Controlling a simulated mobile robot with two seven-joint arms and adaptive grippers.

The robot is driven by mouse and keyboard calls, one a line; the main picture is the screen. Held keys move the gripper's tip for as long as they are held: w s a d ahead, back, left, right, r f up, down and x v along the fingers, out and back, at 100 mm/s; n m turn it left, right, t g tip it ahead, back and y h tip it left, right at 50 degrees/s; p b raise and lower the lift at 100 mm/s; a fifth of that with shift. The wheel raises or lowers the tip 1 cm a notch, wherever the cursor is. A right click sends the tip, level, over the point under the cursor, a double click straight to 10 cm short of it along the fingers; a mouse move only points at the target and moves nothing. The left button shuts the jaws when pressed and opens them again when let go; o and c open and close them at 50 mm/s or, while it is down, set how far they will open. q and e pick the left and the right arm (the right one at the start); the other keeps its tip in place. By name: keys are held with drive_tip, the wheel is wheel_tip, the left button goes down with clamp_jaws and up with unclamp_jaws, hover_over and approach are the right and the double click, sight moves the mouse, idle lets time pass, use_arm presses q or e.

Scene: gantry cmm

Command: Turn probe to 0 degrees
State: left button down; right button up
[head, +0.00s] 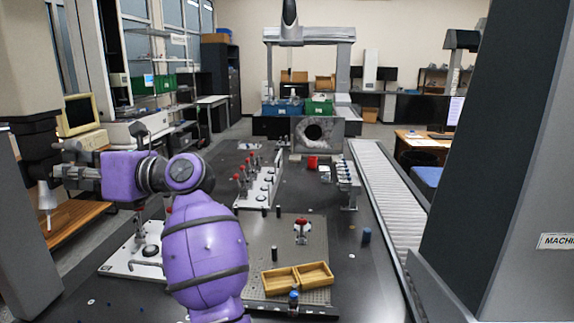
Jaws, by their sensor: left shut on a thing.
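A dark probe head (38,148) hangs at the far left of the head view, below a pale column. A pale cone-shaped part (46,197) points down beneath it. My left gripper (62,173), on the purple arm, reaches leftward to the probe head and is shut on a part of it. The fingertips and the gripped part are small and partly hidden, so the exact grip and the probe's angle cannot be read. My right gripper is not in view.
The dark granite table (345,270) carries a perforated plate (315,235), wooden trays (297,278) and several red-knobbed clamps. A block with a round hole (317,134) stands farther back. A roller conveyor (388,195) runs along the right. A large grey column (500,150) blocks the right side.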

use_arm(q)
drive_tip(key=n+b, duration=0.2)
drive_tip(key=n, duration=0.1)
drive_tip(key=shift+w+d+b, duration=0.2)
drive_tip(key=shift+w+b, duration=0.2)
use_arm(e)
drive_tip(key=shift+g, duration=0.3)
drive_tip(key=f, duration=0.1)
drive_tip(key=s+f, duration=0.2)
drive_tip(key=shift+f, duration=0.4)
use_arm(q)
drive_tip(key=c, duration=1.8)
unclamp_jaws()
drive_tip(key=shift+o, duration=0.6)
drive_tip(key=shift+f, duration=0.1)
drive_tip(key=d, duration=0.6)
drive_tip(key=shift+s+d+b, duration=0.35)
drive_tip(key=shift+d+b, duration=0.05)
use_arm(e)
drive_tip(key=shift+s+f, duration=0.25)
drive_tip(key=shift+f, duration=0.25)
